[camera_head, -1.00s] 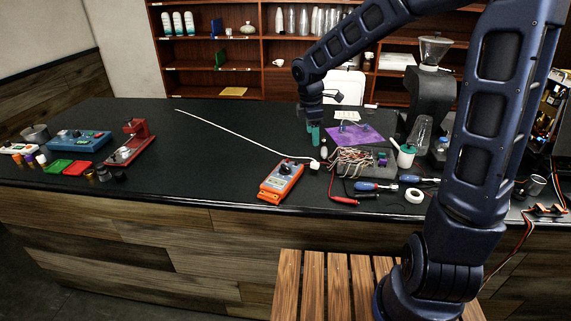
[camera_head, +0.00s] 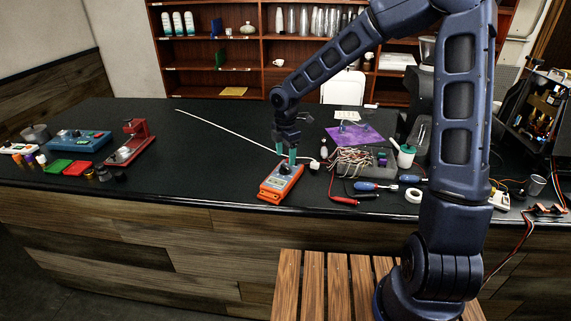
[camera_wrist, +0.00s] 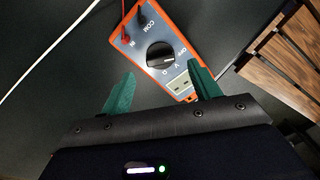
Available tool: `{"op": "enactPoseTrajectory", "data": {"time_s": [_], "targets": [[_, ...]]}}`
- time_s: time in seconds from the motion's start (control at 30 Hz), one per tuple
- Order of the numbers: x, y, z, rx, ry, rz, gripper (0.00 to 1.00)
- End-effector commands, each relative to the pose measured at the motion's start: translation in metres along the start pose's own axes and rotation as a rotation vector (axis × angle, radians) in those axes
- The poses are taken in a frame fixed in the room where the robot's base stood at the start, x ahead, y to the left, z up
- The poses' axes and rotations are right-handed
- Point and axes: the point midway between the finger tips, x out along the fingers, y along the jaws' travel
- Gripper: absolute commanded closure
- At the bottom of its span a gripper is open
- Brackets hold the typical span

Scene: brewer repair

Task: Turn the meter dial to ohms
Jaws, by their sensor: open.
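The orange meter (camera_head: 281,183) lies on the black counter near its front edge, and it also shows in the wrist view (camera_wrist: 182,44). Its round black dial (camera_wrist: 160,56) sits mid-face, with letters around it, a small display and a COM socket. I cannot tell for certain which mark the dial points at. My gripper (camera_head: 289,156) is over the meter's dial end, green fingers pointing down. In the wrist view my gripper (camera_wrist: 160,85) is open and empty, its fingers apart, with the dial beyond the gap between them.
A white cable (camera_head: 228,135) runs across the counter to near the meter. A grey bin of wires (camera_head: 380,158), screwdrivers (camera_head: 375,186) and a tape roll (camera_head: 413,195) lie to the right. A red stand (camera_head: 130,143) is left.

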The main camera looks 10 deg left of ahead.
Motion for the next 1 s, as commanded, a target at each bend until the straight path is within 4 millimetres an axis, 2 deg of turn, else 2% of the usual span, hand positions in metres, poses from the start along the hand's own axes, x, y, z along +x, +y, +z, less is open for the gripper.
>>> {"op": "enactPoseTrajectory", "data": {"time_s": [0.1, 0.3, 0.7, 0.93, 1.0], "targets": [[0.019, -0.001, -0.001, -0.002, 0.002, -0.003, 0.38], [0.038, 0.0, -0.001, 0.0, 0.001, -0.001, 0.38], [0.043, 0.0, 0.0, 0.0, 0.0, 0.0, 0.38], [0.043, 0.0, 0.0, 0.0, 0.0, 0.0, 0.83], [0.043, 0.0, 0.0, 0.001, 0.0, 0.0, 0.83]]}}
